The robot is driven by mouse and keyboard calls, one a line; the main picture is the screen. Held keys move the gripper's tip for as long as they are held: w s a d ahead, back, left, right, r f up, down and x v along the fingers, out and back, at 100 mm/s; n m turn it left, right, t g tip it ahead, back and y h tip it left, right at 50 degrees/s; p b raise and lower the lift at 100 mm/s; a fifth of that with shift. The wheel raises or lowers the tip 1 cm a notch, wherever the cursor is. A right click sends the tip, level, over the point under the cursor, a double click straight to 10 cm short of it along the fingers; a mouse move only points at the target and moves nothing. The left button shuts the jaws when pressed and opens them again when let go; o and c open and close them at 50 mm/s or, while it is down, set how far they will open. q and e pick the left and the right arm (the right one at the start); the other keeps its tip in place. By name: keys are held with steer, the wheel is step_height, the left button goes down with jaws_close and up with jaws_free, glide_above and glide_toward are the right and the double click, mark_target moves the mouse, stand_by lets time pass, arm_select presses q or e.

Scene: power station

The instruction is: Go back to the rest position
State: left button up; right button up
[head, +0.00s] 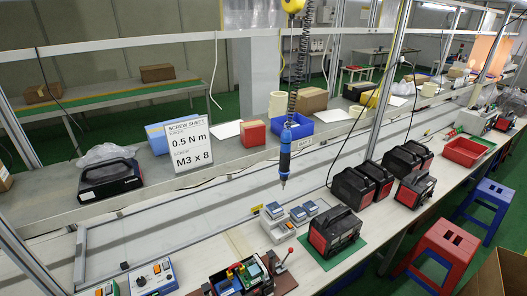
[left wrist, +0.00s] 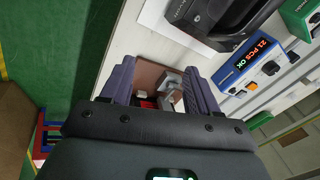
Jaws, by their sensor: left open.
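My left gripper (left wrist: 160,80) shows in the left wrist view, with its two grey-purple fingers spread apart. Between and beyond the fingers is a brown plate (left wrist: 150,76) with a grey metal piece and small red and white parts; I see nothing clearly gripped. Neither gripper shows in the head view. There, an open black-and-red power station (head: 240,278) with parts inside sits at the bottom edge, beside a lever with a red knob (head: 284,262). A closed power station (head: 334,231) stands to its right on a green mat.
A blue electric screwdriver (head: 285,145) hangs above the bench on a coiled cord. A grey holder with blue-topped units (head: 278,222) stands below it. A blue counter box (left wrist: 245,62) lies right of my left gripper. Red (head: 440,250) and blue stools stand on the right.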

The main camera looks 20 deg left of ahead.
arm_select(q)
steer(key=s+d+r+n+t+h, duration=0.1)
steer(key=s+d+r+n+h, duration=0.15)
steer(key=s+d+r, duration=0.8)
step_height(320, 180, up, 19)
steer(key=p, duration=2)
steer(key=shift+d+f, duration=0.2)
steer(key=shift+d, duration=0.25)
